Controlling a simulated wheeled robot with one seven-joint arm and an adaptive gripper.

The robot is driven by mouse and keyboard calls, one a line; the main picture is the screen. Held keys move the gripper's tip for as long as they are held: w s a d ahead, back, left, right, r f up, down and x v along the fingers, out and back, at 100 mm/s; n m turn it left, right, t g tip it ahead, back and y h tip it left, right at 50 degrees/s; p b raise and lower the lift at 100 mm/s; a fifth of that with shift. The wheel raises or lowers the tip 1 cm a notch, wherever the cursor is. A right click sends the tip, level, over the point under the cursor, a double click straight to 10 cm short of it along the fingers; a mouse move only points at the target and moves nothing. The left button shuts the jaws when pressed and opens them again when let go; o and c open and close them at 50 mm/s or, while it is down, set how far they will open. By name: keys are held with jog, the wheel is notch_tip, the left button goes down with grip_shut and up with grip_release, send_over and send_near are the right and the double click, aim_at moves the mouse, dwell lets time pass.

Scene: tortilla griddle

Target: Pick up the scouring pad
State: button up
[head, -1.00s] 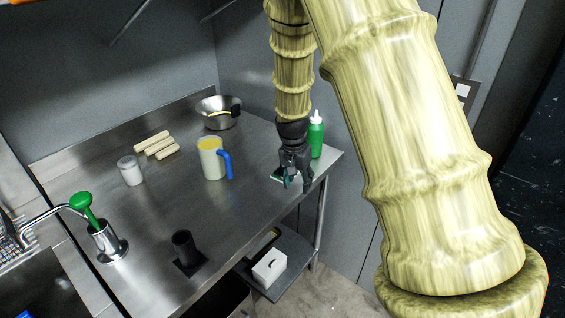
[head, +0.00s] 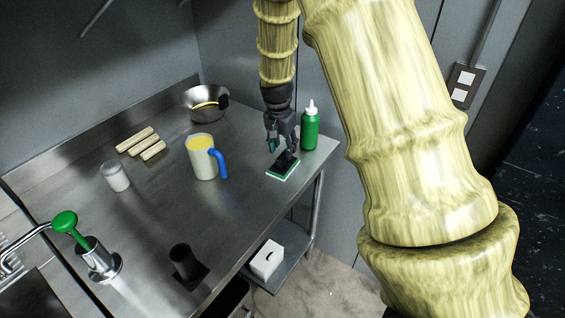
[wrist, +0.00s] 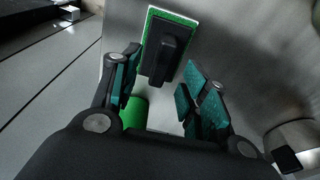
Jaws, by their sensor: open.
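The scouring pad (head: 283,171) is green and white with a black handle on top. It lies flat near the right end of the steel table in the head view. In the wrist view the pad (wrist: 182,22) shows at the top centre, its black handle beyond the fingertips. My gripper (head: 279,147) is above the table, just behind and above the pad in the head view. Its teal-padded fingers (wrist: 155,87) are spread apart with nothing held between them. I cannot tell whether a finger touches the handle.
A green squeeze bottle (head: 310,127) stands close to the right of my gripper. A yellow-filled pitcher (head: 203,157) with a blue handle stands to the left. A metal bowl (head: 205,103) is at the back. The table's right edge is close to the pad.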

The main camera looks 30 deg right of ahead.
aim_at(283, 154)
jog(key=shift+s, duration=0.15)
jog(key=f, duration=0.1)
jog(key=f+p, duration=0.1)
jog(key=w+f+p, duration=0.1)
jog(key=shift+d+f, duration=0.25)
jog(key=shift+d, duration=0.05)
jog(key=shift+d+f, duration=0.1)
jog(key=shift+f, duration=0.65)
jog(key=shift+c, duration=0.2)
grip_shut()
